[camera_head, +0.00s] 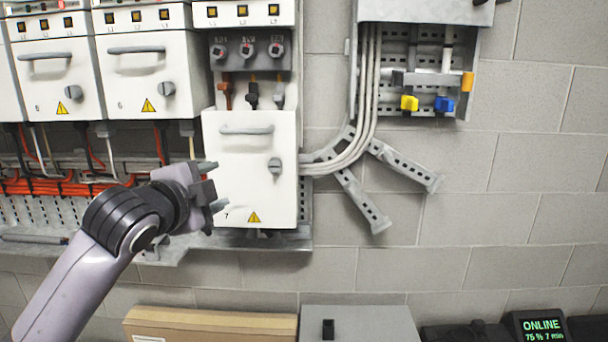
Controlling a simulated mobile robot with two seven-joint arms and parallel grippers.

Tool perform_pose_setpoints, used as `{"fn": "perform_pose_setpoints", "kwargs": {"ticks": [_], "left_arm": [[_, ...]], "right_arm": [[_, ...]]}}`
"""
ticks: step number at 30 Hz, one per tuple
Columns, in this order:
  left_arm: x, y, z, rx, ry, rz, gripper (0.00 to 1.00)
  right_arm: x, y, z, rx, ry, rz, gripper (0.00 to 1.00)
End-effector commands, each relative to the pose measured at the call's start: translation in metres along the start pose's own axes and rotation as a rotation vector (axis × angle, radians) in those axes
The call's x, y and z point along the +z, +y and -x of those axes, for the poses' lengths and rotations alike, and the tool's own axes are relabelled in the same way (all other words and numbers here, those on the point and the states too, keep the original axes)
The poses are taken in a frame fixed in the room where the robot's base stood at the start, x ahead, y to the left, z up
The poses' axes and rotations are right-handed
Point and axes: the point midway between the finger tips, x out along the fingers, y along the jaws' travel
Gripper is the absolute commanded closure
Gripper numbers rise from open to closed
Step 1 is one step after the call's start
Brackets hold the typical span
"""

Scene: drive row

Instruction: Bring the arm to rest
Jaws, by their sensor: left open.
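My left arm comes in from the lower left. Its gripper (216,186) is open and empty, with the fingertips pointing right. In the picture it overlaps the lower left edge of the white drive unit marked 7 (250,190); I cannot tell whether it touches it. That unit has a grey handle (246,129) near its top and a grey knob (275,167) at its right side. My right gripper is not in view.
More white drive units (148,75) hang at the left, with orange cables (60,186) below. An open box (466,80) with yellow and blue connectors hangs at upper right. A cardboard box (215,325), a grey box (362,325) and a display (540,326) stand below.

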Motion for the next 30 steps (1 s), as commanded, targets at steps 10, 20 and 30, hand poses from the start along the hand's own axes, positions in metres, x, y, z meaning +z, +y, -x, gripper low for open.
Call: {"fn": "perform_pose_setpoints", "kwargs": {"ticks": [10,20,30], "left_arm": [[0.039,0.158,-0.005,0.136,0.001,0.390,0.43],[0.077,0.296,0.039,0.222,-0.087,0.744,0.43],[0.113,0.420,0.130,0.266,-0.252,1.067,0.43]], "right_arm": [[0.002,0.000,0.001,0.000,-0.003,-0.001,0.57],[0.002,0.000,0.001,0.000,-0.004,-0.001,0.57],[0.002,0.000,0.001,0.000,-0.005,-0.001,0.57]]}}
